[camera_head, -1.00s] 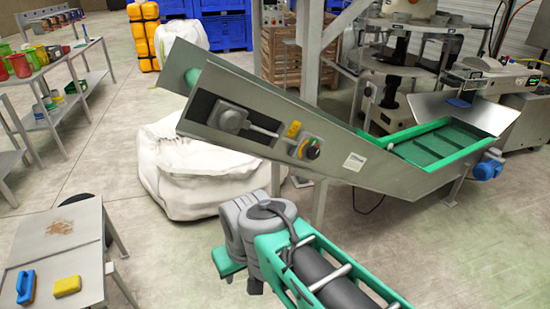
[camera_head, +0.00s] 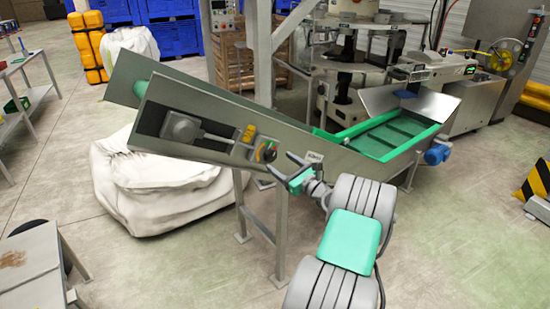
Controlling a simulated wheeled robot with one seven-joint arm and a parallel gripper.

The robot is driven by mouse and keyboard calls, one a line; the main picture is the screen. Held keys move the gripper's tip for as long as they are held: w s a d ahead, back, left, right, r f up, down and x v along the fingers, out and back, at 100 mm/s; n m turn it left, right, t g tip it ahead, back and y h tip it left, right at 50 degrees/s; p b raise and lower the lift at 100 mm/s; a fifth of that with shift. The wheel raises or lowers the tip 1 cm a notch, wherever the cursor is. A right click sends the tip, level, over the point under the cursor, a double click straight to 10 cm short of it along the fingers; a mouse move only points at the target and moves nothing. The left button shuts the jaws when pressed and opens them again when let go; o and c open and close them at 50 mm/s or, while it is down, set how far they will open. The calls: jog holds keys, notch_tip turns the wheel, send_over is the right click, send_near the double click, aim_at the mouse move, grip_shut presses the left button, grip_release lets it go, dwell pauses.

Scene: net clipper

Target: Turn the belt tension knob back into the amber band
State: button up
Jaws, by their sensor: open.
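The belt tension knob (camera_head: 267,151) is a small dark round knob on the grey side plate of the inclined conveyor (camera_head: 215,125). Orange-red colouring shows beside it; its pointer and the exact extent of the amber band are too small to read. My gripper (camera_head: 279,161) is open, with its fingers spread just to the right of and below the knob. The fingers look apart from the knob, but the depth gap cannot be told. Nothing shows between them.
A yellow tag (camera_head: 249,132) sits by the knob, and a slotted opening with a rod (camera_head: 190,129) lies to its left. A steel table (camera_head: 30,270) is at lower left. Floor between is clear.

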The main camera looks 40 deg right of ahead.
aim_at(272, 157)
jog(key=w, duration=0.4)
jog(key=shift+w+d, duration=0.15)
jog(key=shift+w, duration=0.05)
jog(key=shift+c, duration=0.5)
jog(key=c, duration=1.3)
jog(key=shift+o, duration=0.2)
jog(key=shift+n, duration=0.4)
